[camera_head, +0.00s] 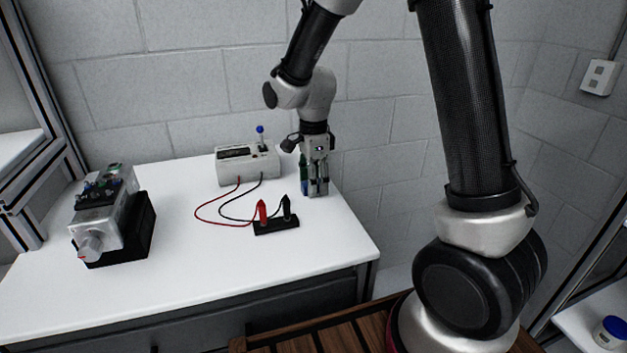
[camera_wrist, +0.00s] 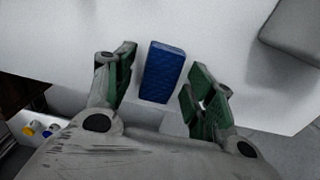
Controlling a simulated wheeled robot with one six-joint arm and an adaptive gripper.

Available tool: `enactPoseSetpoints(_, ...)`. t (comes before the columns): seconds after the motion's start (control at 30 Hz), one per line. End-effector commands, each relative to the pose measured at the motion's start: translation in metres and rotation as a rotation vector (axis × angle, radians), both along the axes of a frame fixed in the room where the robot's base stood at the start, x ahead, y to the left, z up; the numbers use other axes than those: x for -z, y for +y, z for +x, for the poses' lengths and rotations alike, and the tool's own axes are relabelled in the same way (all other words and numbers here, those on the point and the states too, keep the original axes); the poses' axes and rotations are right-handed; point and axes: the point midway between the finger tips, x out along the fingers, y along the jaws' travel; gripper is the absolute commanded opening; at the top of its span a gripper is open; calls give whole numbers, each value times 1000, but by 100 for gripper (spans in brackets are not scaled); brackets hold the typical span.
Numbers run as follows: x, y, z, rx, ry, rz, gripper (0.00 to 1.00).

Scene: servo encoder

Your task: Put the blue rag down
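The blue rag (camera_wrist: 163,72) shows in the wrist view as a folded, quilted-looking rectangle on the white table. It lies between my two green-padded fingers, with a gap on each side. My gripper (camera_wrist: 164,84) is open and holds nothing. In the head view my gripper (camera_head: 316,191) points down at the table's right back edge. A small bit of blue shows at its left side there, but most of the rag is hidden. I cannot tell the exact height of the fingertips above the table.
On the white table (camera_head: 190,270) a meter box (camera_head: 247,165) stands left of my gripper. Red and black leads run to probes in a black holder (camera_head: 276,227) in front. A servo unit (camera_head: 105,220) sits at the left. The table's front middle is clear.

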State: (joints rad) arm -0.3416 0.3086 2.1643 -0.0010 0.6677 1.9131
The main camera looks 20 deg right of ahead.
Motion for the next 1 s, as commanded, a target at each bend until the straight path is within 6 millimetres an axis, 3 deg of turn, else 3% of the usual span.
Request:
enactPoseSetpoints(0.27, -8, 0, 1, 0, -3, 1, 55)
enactPoseSetpoints(0.7, -99, 0, 1, 0, -4, 1, 55)
enactPoseSetpoints(1.0, -123, 0, 0, 0, -1, 0, 55)
